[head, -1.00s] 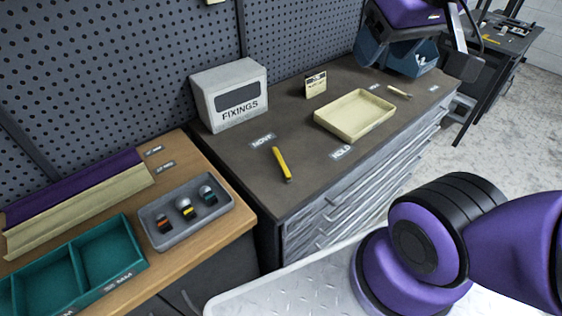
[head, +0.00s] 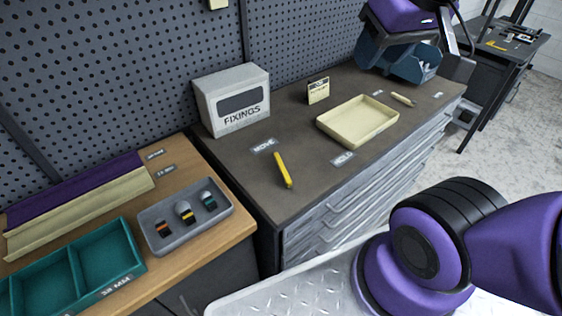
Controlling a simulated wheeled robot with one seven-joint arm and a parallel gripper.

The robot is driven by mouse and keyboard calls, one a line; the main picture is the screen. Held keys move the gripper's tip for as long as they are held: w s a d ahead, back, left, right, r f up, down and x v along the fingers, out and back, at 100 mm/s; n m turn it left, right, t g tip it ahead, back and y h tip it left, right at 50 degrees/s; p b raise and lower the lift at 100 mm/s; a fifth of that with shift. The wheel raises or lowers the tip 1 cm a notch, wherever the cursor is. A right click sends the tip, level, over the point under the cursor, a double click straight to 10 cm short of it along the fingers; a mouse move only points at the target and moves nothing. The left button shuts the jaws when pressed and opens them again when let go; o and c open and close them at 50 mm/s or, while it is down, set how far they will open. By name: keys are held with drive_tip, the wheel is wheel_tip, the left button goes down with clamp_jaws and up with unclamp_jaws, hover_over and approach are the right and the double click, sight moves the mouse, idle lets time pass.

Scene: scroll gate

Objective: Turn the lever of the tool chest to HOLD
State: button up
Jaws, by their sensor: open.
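The tool chest (head: 300,192) has a dark top and grey drawers. A yellow lever (head: 283,170) lies on its near left part. The lever's upper end is close to the MOVE label (head: 264,145), and the HOLD label (head: 343,158) is to its right, apart from it. Which end is the pivot I cannot tell. My gripper (head: 440,50) is at the top right, above the far end of the chest, well away from the yellow lever. It is open, and its fingers are only partly visible. I see nothing held in it.
A FIXINGS box (head: 232,98), a small card (head: 318,90) and a cream tray (head: 357,121) stand on the chest. A small pale lever (head: 403,99) is beyond the tray. A blue bin (head: 405,65) is beneath my gripper. A wooden bench (head: 205,232) adjoins at left.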

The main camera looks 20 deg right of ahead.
drive_tip(key=w+a+f+g, duration=0.1)
drive_tip(key=w+f, duration=0.3)
drive_tip(key=w, duration=0.4)
drive_tip(key=m+g, duration=0.1)
drive_tip(key=g, duration=0.3)
hover_over(278, 158)
wheel_tip(278, 158, down, 23)
wheel_tip(278, 158, down, 11)
drive_tip(key=shift+r, duration=0.1)
clamp_jaws()
